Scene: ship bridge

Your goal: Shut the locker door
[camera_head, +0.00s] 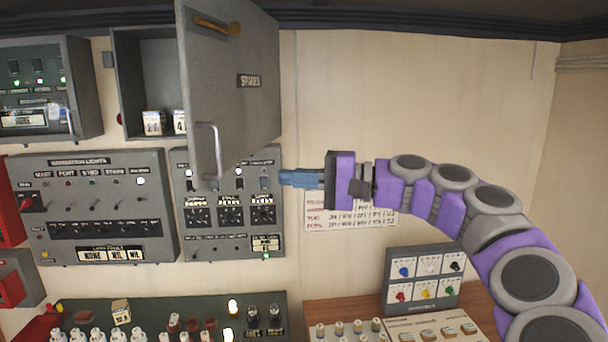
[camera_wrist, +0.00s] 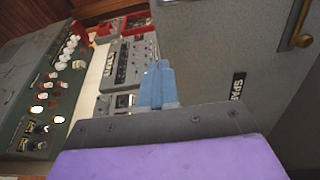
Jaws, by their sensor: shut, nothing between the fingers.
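The grey locker door (camera_head: 236,90) stands open in the head view, swung out toward me, with a "SPARES" label, a brass piece near its top and a pale handle (camera_head: 210,150) low on its left. The locker (camera_head: 127,82) behind it is partly hidden by the door; small white boxes stand inside. My gripper (camera_head: 283,178) is shut and empty, just right of the door's lower edge. I cannot tell whether it touches the door. In the wrist view the blue fingers (camera_wrist: 158,84) are together, and the door (camera_wrist: 225,50) fills the right side, with its label.
Below the locker are a navigation lights panel (camera_head: 92,205) and a switch panel (camera_head: 228,235). A console with knobs and lamps (camera_head: 170,315) runs along the bottom. The wall (camera_head: 420,90) right of the door is clear.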

